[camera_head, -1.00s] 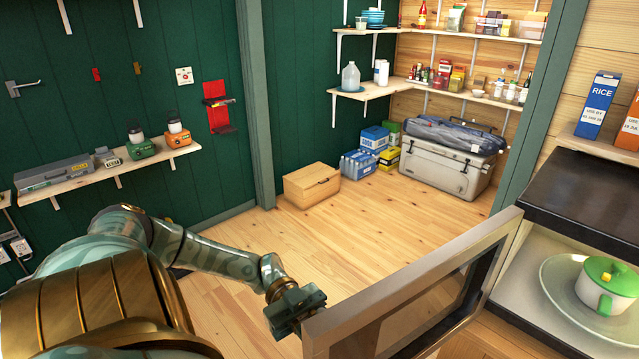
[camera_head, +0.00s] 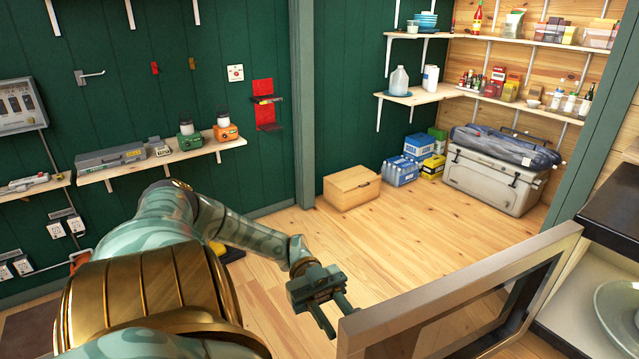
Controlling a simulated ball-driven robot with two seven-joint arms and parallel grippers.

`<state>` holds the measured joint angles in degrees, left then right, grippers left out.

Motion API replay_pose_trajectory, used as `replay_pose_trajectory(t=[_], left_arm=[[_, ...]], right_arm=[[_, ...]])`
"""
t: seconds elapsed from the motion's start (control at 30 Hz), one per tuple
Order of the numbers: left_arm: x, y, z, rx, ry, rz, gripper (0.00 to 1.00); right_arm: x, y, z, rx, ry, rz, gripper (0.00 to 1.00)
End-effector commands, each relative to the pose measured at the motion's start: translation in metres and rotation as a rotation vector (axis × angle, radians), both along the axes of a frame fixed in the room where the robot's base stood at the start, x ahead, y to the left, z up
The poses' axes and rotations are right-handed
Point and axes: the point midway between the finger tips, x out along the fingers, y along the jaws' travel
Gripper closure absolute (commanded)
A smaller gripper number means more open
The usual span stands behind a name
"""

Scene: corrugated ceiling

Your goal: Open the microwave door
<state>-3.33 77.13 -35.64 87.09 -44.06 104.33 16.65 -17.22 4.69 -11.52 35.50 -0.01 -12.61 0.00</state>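The microwave door (camera_head: 468,262) stands swung open at the lower right, a silver frame around a dark window. The microwave body (camera_head: 612,212) is at the right edge, with its lit interior and part of a glass turntable plate (camera_head: 606,318) showing. My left gripper (camera_head: 338,320) is at the free outer edge of the door. Its two fingers are apart with a gap between them and nothing held. I cannot tell whether a finger touches the door edge. My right gripper is not in view.
Open wooden floor (camera_head: 290,245) lies beyond the door. A wooden box (camera_head: 352,188), blue packs (camera_head: 400,170) and a grey cooler (camera_head: 492,180) stand at the back. A wall shelf (camera_head: 165,160) with tools is at the left.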

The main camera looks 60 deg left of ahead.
Motion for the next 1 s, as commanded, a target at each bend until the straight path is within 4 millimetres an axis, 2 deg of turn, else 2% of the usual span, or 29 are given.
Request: replay_pose_trajectory(t=[0.03,0.2,0.4,0.6,1.0], left_arm=[[0.001,0.015,-0.007,0.008,0.003,0.002,0.67],[0.002,0.061,-0.007,0.006,0.003,0.003,0.67],[0.002,0.098,-0.006,0.005,0.0,0.0,0.67],[0.002,0.11,-0.001,0.002,0.0,0.0,0.67],[0.002,0.11,0.0,0.001,0.0,0.0,0.67]], right_arm=[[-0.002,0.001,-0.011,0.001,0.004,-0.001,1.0],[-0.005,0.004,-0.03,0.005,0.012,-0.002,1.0],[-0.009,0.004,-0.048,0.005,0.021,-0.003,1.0],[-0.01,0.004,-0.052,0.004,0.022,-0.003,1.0],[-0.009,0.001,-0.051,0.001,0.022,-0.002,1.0]])
